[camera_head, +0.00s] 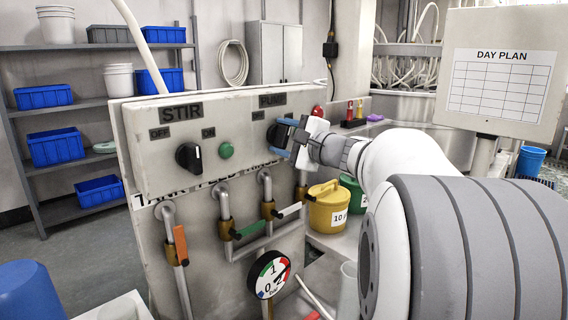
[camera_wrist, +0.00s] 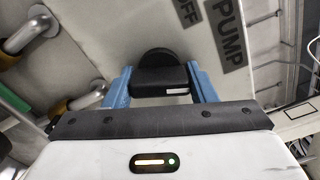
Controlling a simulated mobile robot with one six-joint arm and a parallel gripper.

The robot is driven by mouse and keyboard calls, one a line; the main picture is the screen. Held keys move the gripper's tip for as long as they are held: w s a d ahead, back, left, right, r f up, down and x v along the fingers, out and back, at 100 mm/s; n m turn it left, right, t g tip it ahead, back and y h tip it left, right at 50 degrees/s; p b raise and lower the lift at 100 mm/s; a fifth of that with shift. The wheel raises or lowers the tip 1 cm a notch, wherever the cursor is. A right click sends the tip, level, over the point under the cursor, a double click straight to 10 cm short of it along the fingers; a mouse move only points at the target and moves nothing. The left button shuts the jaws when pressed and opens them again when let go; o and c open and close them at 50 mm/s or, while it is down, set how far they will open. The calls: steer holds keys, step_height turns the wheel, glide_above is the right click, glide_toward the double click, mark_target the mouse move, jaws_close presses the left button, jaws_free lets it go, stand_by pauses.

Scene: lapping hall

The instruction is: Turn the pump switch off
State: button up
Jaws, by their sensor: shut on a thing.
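The pump switch is a black rotary knob (camera_wrist: 160,76) on the pale control panel (camera_head: 230,143). In the wrist view it sits between the two blue fingers of my gripper (camera_wrist: 161,90), which is shut on it. A white mark shows on the knob's grip bar. The PUMP label (camera_wrist: 231,35) and an OFF label (camera_wrist: 188,12) are beside it in the wrist view. In the head view my gripper (camera_head: 288,140) reaches the panel from the right and partly covers the pump knob (camera_head: 276,132).
The STIR knob (camera_head: 189,157) and a green button (camera_head: 226,151) are to the left on the same panel. Pipes with valve handles (camera_head: 250,229) and a gauge (camera_head: 269,276) are below. A yellow bucket (camera_head: 327,208) stands under my arm.

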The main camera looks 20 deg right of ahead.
steer(key=n+b, duration=0.1)
steer(key=b, duration=0.1)
steer(key=n+b, duration=0.1)
steer(key=b, duration=0.2)
steer(key=shift+f+n, duration=0.3)
steer(key=shift+n, duration=0.1)
steer(key=shift+r+n+b, duration=0.2)
steer(key=shift+n+b, duration=0.5)
steer(key=shift+b, duration=0.25)
steer(key=shift+r, duration=0.1)
steer(key=o, duration=1)
steer(key=v, duration=0.8)
